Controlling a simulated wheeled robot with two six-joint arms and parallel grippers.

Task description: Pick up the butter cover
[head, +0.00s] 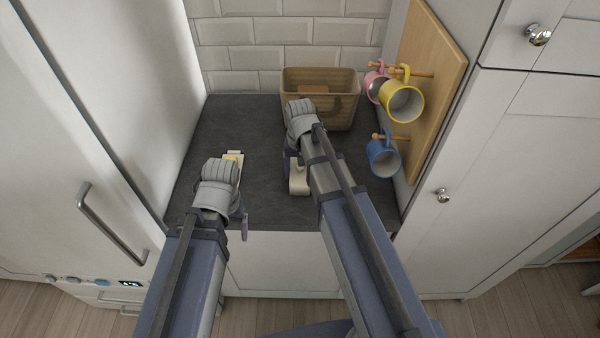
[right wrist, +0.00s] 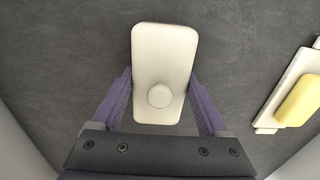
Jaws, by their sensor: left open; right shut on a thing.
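The butter cover (right wrist: 165,55) is a cream-white rounded block with a round knob, seen from above in the right wrist view. In the head view it shows partly (head: 299,183) beside my right forearm. My right gripper (right wrist: 160,100) is shut on it, with one purple finger at each long side. I cannot tell whether the cover touches the worktop or hangs just above it. A white butter dish (right wrist: 289,88) with yellow butter (right wrist: 300,101) lies to the right in the right wrist view. My left gripper (head: 242,212) is open near the dish, mostly hidden by its own wrist.
A woven basket (head: 345,113) with something brown inside stands at the back wall. Yellow (head: 404,104), pink (head: 371,82) and blue (head: 382,160) mugs hang on a wooden peg board (head: 437,75) at the right. The slate worktop (head: 245,120) is clear at back left.

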